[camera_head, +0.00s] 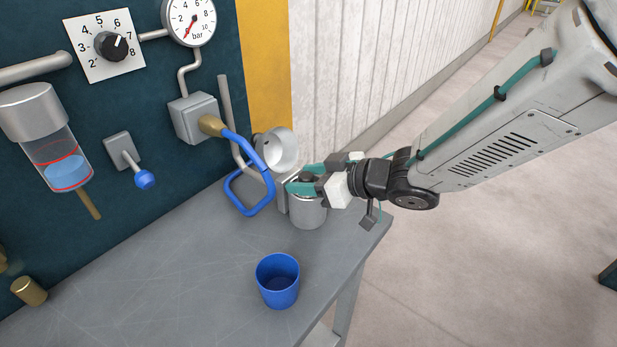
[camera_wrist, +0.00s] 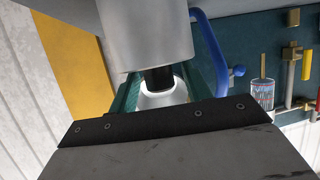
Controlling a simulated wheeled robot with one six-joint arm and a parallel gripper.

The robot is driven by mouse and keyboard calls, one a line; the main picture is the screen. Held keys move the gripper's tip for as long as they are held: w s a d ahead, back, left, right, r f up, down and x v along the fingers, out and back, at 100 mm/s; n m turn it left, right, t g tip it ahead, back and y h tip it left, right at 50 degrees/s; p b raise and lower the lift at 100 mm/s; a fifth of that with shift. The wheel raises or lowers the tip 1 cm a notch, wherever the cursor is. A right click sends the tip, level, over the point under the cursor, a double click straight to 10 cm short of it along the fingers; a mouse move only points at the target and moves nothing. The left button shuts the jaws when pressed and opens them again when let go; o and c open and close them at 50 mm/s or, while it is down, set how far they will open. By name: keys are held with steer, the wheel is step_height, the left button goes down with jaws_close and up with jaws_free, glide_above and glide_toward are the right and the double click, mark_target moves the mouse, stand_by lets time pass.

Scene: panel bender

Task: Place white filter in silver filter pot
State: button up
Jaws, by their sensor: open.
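The silver filter pot (camera_head: 308,212) stands upright on the grey table near its right corner, below my gripper. In the wrist view its silver wall (camera_wrist: 145,35) fills the upper middle. My gripper (camera_head: 303,181) is open just above the pot, its teal fingers on either side of a dark piece. In the wrist view this dark piece (camera_wrist: 158,79) stands at the pot's rim between the fingers, with a pale round shape behind it. I cannot tell whether the dark piece belongs to the white filter. No white filter body shows clearly in either view.
An open silver bowl (camera_head: 280,148) is by the panel behind my gripper. A blue hose loop (camera_head: 247,190) hangs close to the left of the fingers. A blue cup (camera_head: 278,281) stands nearer on the table (camera_head: 180,285).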

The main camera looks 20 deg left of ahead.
steer(key=shift+r, duration=0.25)
steer(key=v, duration=1.2)
steer(key=shift+f, duration=0.1)
steer(key=w+d+r+m+t+h, duration=0.4)
steer(key=w+d+m+t+h, duration=0.25)
steer(key=d, duration=0.55)
steer(key=d+r+m+h, duration=0.1)
steer(key=d+m+h, duration=0.4)
steer(key=d, duration=0.7)
steer(key=s+d+m+g+h, duration=0.2)
steer(key=s+d+g+h, duration=0.15)
steer(key=s+d, duration=0.4)
steer(key=s+a+m+g+y, duration=0.1)
steer(key=s+g, duration=0.4)
steer(key=s, duration=1.1)
steer(key=shift+a+f+m+y, duration=0.15)
steer(key=shift+f+m+y, duration=0.3)
steer(key=shift+y, duration=0.05)
